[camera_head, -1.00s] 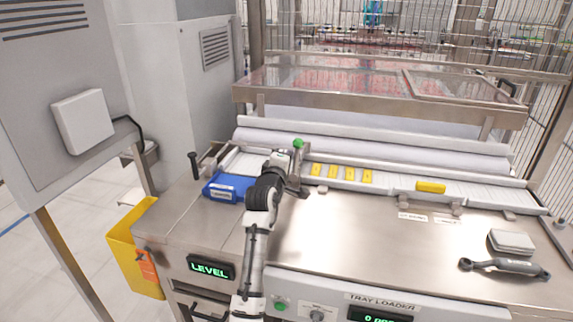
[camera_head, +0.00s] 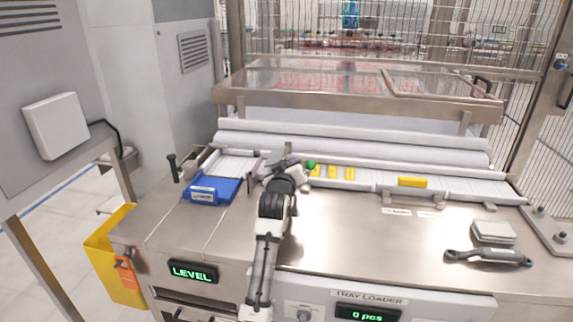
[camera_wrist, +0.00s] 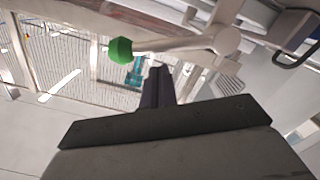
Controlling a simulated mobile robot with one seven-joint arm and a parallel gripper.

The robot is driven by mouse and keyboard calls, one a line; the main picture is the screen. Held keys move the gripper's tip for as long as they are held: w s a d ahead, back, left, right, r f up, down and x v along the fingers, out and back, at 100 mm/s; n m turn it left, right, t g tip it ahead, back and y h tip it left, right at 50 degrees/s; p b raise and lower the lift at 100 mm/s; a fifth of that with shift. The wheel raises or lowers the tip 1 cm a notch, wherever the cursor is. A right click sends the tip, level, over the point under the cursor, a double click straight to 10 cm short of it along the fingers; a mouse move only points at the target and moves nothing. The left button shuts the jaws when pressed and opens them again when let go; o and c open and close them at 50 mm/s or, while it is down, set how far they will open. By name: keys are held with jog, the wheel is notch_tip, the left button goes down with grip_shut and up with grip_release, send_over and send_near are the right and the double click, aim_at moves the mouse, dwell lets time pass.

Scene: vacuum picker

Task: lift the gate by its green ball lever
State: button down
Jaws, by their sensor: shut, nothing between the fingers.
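The green ball (camera_head: 310,164) of the lever sits low, beside the row of yellow pieces and just right of my gripper (camera_head: 292,165). In the wrist view the green ball (camera_wrist: 121,50) is at the end of a pale rod (camera_wrist: 175,45) running right to a round pivot. My gripper's fingers (camera_wrist: 158,75) are shut and empty, close to the rod and ball; I cannot tell if they touch. A grey plate (camera_head: 275,157), apparently the gate, stands tilted just left of my gripper. Its lower part is hidden by my arm.
A blue package (camera_head: 213,190) lies on the left of the channel. Yellow pieces (camera_head: 333,172) and a yellow block (camera_head: 412,182) lie to the right. A dark-handled lever (camera_head: 173,165) stands at left. A grey tool (camera_head: 488,257) lies at right. The steel top's middle is clear.

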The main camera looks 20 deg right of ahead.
jog(key=shift+s+d+f, duration=0.25)
jog(key=shift+d+f, duration=0.05)
jog(key=shift+f, duration=0.1)
jog(key=shift+f, duration=0.1)
dwell(0.4)
jog(key=s+a+r, duration=0.4)
jog(key=s+a, duration=0.3)
jog(key=s, duration=0.1)
jog(key=shift+a, duration=0.25)
jog(key=shift+r, duration=0.1)
dwell(0.4)
